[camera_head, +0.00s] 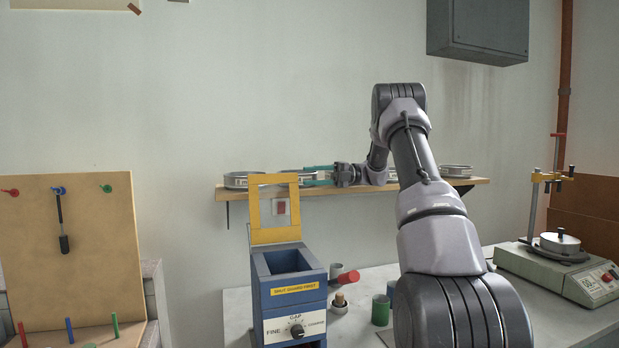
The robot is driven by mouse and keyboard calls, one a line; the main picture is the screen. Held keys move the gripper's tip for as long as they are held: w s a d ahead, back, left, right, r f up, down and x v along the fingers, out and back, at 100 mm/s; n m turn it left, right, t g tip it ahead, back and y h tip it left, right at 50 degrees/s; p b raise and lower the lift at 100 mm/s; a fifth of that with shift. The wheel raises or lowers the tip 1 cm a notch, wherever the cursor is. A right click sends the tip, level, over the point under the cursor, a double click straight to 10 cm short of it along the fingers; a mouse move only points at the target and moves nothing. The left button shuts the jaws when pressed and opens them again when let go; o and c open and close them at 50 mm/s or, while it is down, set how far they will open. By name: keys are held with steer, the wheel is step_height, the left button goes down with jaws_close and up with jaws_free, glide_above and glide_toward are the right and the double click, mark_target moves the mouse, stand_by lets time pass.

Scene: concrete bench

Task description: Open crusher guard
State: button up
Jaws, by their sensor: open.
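The crusher (290,290) is a blue box with an open square hopper on top, a "SHUT GUARD FIRST" label and a gap dial on its front. Its guard (275,236) is a yellow frame standing upright at the back of the hopper, leaving the hopper mouth uncovered. My gripper (306,175) has teal fingers spread apart and pointing left. It is empty, just right of the guard's upper right corner in the picture. Whether a fingertip touches the frame cannot be told.
A wooden shelf (345,191) with round sieves runs behind my gripper. Small containers, including a green cup (380,309), stand right of the crusher. A sieve shaker (555,268) is at the right and a pegboard (75,250) at the left.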

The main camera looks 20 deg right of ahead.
steer(key=shift+s+a+r, duration=0.1)
steer(key=shift+s+a, duration=0.05)
jaws_close()
steer(key=s+a+r+n+g+h, duration=0.1)
steer(key=s+a+r+n+h, duration=0.4)
steer(key=s, duration=0.3)
steer(key=s+a+n+t+h, duration=0.1)
steer(key=s+n+t+h, duration=0.7)
steer(key=s+n, duration=1.5)
steer(key=w+r+n+h, duration=0.2)
steer(key=w+r+n, duration=0.1)
steer(key=w, duration=0.5)
steer(key=w+r+n+h, duration=0.2)
steer(key=w+r, duration=0.1)
steer(key=w, duration=0.5)
steer(key=w+a+f+n+h, duration=0.1)
steer(key=w+a+f, duration=0.15)
steer(key=w, duration=0.75)
steer(key=w+a+f+n, duration=0.1)
steer(key=w+a, duration=0.2)
steer(key=w, duration=0.7)
steer(key=shift+t, duration=0.3)
steer(key=x, duration=0.9)
steer(key=shift+w+f, duration=0.15)
steer(key=shift+w, duration=0.25)
steer(key=s, duration=0.2)
steer(key=shift+s, duration=1.05)
